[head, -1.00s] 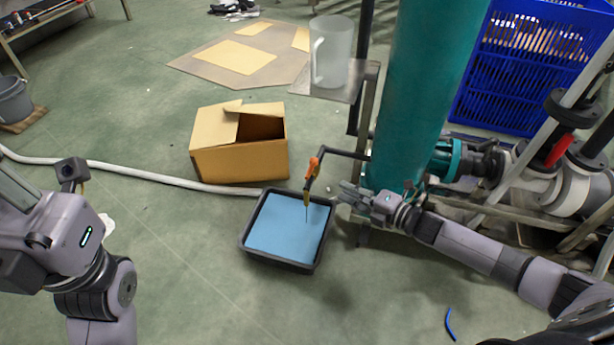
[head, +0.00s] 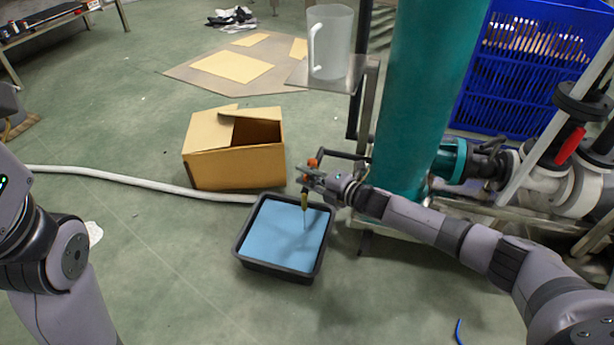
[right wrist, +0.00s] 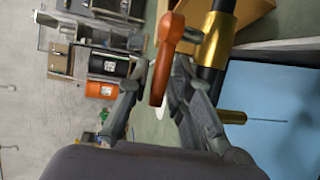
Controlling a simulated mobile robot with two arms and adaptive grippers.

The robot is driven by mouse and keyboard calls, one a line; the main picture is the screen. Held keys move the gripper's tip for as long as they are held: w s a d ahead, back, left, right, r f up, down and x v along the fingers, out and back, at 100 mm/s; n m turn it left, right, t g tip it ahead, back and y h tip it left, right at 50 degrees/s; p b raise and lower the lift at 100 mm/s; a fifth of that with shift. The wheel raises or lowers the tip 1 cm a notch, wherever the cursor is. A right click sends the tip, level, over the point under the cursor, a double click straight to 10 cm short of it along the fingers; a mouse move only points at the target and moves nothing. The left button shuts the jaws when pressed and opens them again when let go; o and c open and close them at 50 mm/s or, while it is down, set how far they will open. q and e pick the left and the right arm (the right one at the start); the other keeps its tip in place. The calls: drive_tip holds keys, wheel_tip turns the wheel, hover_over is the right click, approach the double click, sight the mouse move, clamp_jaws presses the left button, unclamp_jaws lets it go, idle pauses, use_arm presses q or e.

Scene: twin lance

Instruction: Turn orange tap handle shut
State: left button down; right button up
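The orange tap handle (right wrist: 165,55) shows large in the right wrist view, between the two fingers of my right gripper (right wrist: 160,95). The fingers stand apart on either side of it, with a gap visible. In the head view my right gripper (head: 308,178) is at the tap and partly covers the handle (head: 313,163). The brass tap body (right wrist: 217,40) is right of the handle in the wrist view. A thin stream (head: 304,218) runs down from the spout toward the black tray (head: 272,270) of blue liquid. My left gripper is out of view.
A teal column (head: 415,100) stands right behind the tap. An open cardboard box (head: 225,165) is behind the tray, with a white hose (head: 130,178) beside it. A clear jug (head: 330,45) stands on a small shelf. The floor in front of the tray is clear.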

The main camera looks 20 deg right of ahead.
drive_tip(key=shift+c, duration=0.5)
clamp_jaws()
